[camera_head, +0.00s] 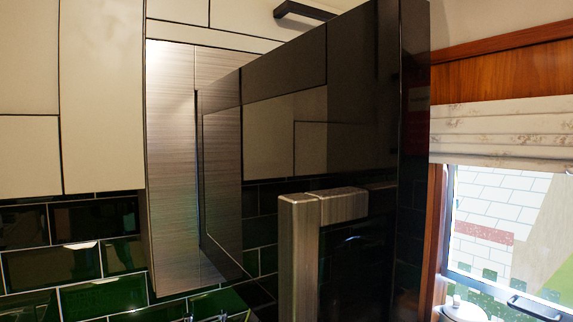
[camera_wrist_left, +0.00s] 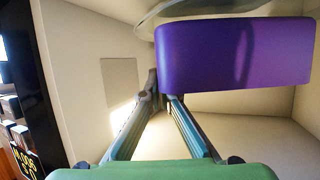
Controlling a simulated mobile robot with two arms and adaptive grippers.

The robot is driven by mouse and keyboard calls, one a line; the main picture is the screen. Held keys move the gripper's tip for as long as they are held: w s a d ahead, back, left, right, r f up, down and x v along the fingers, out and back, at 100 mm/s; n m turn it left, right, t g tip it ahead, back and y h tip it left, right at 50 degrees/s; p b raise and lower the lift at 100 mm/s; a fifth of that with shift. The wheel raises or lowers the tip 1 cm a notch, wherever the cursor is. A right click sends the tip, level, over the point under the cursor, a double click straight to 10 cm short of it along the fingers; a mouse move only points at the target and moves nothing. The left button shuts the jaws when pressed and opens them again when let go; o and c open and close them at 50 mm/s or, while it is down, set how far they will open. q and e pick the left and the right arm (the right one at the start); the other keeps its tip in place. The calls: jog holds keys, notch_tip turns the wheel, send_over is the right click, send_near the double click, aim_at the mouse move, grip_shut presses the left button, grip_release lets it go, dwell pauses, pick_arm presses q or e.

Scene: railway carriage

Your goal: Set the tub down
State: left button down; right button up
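The purple tub (camera_wrist_left: 235,55) shows in the left wrist view, upper right, inside a pale-walled cavity (camera_wrist_left: 250,112). Its near side is plain and smooth. A pale, glassy round plate (camera_wrist_left: 200,10) shows right beside its upper edge in the picture; I cannot tell whether they touch. My left gripper (camera_wrist_left: 157,88) reaches into the cavity with its fingertips close together at the tub's left edge, and appears shut on its wall. The exact contact is partly hidden. In the head view neither gripper nor the tub is visible; a dark, glossy open door (camera_head: 340,110) fills the middle.
A brushed-metal handle (camera_head: 300,250) stands out from the dark door. Pale cupboards (camera_head: 100,90) and green tiles (camera_head: 100,298) are at the left. A window with a blind (camera_head: 500,132) is at the right, with a white lidded pot (camera_head: 463,311) below. Cavity walls surround my left gripper closely.

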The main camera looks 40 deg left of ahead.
pick_arm(q)
jog(key=shift+w+a+r, duration=0.1)
jog(key=shift+a+r, duration=0.05)
jog(key=shift+a, duration=0.3)
jog(key=a, duration=0.1)
jog(key=a+p, duration=0.1)
jog(key=w+a+f+p, duration=0.1)
jog(key=shift+a, duration=0.25)
jog(key=shift+a+f, duration=0.1)
jog(key=shift+f, duration=0.25)
jog(key=shift+d, duration=0.25)
jog(key=shift+f, duration=0.15)
jog(key=c, duration=2.3)
grip_release()
